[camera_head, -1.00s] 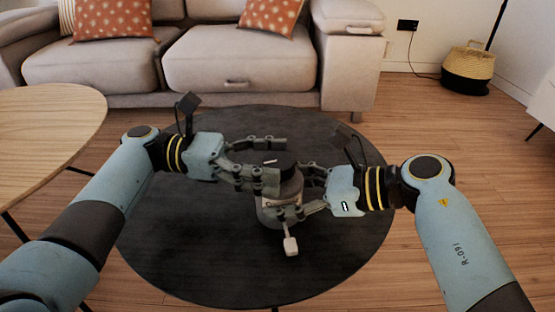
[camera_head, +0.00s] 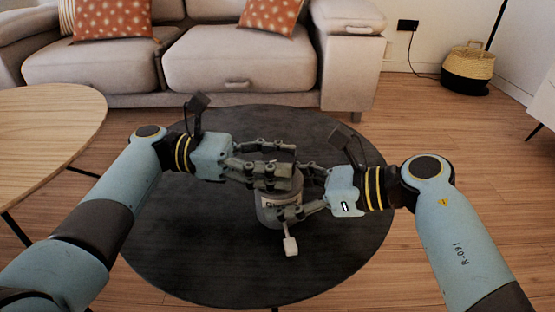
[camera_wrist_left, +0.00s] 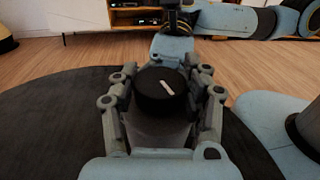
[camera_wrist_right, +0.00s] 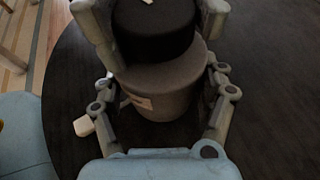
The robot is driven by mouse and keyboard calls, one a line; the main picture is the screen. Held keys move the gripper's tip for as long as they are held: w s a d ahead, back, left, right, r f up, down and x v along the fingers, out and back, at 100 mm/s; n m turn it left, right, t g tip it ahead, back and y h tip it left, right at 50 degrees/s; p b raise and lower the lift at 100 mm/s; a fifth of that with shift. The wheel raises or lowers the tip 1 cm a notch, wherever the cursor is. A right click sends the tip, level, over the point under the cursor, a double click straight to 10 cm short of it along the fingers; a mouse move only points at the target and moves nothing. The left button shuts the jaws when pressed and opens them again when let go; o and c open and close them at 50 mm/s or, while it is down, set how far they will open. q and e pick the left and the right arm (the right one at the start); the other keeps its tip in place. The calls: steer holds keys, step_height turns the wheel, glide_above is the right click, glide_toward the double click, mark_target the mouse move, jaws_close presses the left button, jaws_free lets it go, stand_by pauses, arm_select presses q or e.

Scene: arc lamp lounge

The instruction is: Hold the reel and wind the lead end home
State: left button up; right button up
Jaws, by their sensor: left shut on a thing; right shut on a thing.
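The reel (camera_head: 268,212) is a grey round drum with a pale label, standing upright on the dark round table (camera_head: 200,265). A black knob (camera_wrist_left: 155,98) with a white mark sits on top; it also shows in the right wrist view (camera_wrist_right: 150,38). The lead end, a white plug (camera_head: 290,246), sticks out at the reel's front and shows in the right wrist view (camera_wrist_right: 84,126). My left gripper (camera_head: 288,161) is shut on the knob from the left, largely hiding it in the head view. My right gripper (camera_head: 291,191) is shut around the drum from the right.
The dark tabletop around the reel is otherwise clear. A light wooden table (camera_head: 50,125) stands at the left. A beige sofa (camera_head: 240,65) with patterned cushions is behind. A black and cream basket (camera_head: 468,70) stands at the back right.

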arm_select(q)
steer(key=m+g+y, duration=0.1)
steer(key=m+g, duration=0.1)
steer(key=g, duration=0.1)
steer(key=shift+w+m+g, duration=0.1)
steer(key=shift+m+g, duration=0.2)
steer(key=shift+g, duration=0.1)
steer(key=shift+m+g+y, duration=0.5)
steer(key=shift+m+g, duration=0.3)
steer(key=shift+g, duration=0.4)
steer(key=shift+f, duration=0.1)
steer(key=o, duration=1.2)
